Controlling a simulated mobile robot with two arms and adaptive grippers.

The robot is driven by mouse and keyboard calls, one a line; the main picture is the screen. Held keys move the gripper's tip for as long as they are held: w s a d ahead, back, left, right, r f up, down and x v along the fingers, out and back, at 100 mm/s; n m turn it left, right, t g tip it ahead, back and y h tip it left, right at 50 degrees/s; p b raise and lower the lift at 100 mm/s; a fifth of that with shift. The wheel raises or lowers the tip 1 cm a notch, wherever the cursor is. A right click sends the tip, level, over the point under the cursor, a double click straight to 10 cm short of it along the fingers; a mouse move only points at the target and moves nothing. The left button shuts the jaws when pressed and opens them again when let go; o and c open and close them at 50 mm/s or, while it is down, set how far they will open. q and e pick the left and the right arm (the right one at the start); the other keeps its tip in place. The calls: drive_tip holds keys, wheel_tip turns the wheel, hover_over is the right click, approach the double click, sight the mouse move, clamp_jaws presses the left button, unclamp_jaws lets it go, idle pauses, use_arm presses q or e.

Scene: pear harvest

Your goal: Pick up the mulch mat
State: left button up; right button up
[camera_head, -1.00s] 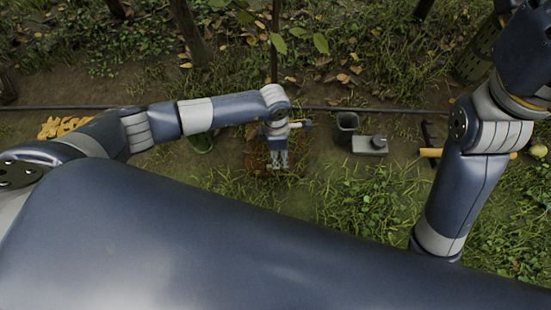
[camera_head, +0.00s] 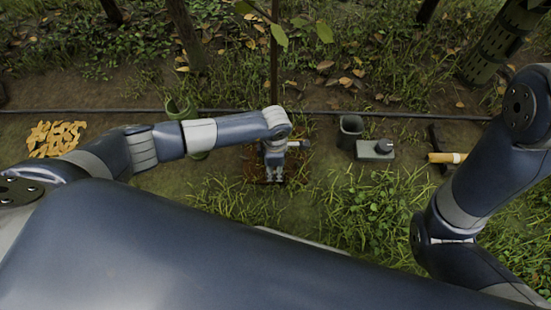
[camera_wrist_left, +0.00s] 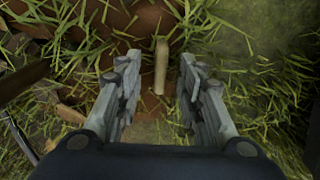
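A brown, ragged patch that looks like the mulch mat (camera_head: 252,168) lies on the ground at the foot of a thin upright stem. My left gripper (camera_head: 273,175) is over it, pointing down, and hides much of it. In the left wrist view the gripper (camera_wrist_left: 160,66) is open, its two fingers well apart. A reddish-brown surface (camera_wrist_left: 118,18) and a pale peg-like piece (camera_wrist_left: 161,75) show beyond and between the fingertips. I cannot tell whether the fingers touch anything. My right arm comes in at the right, with its gripper out of view.
A thin stem (camera_head: 274,60) rises behind the left gripper. A dark hose (camera_head: 90,110) crosses behind. A yellowish pile (camera_head: 55,138), green curved piece (camera_head: 178,108), dark cup (camera_head: 350,128), grey box (camera_head: 375,150) and yellow-handled tool (camera_head: 447,157) lie around. Grass fills the front.

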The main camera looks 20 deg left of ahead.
sight(275, 172)
use_arm(q)
drive_tip(key=shift+f+b, duration=0.95)
drive_tip(key=shift+f, duration=0.6)
clamp_jaws()
drive_tip(key=shift+r, duration=0.2)
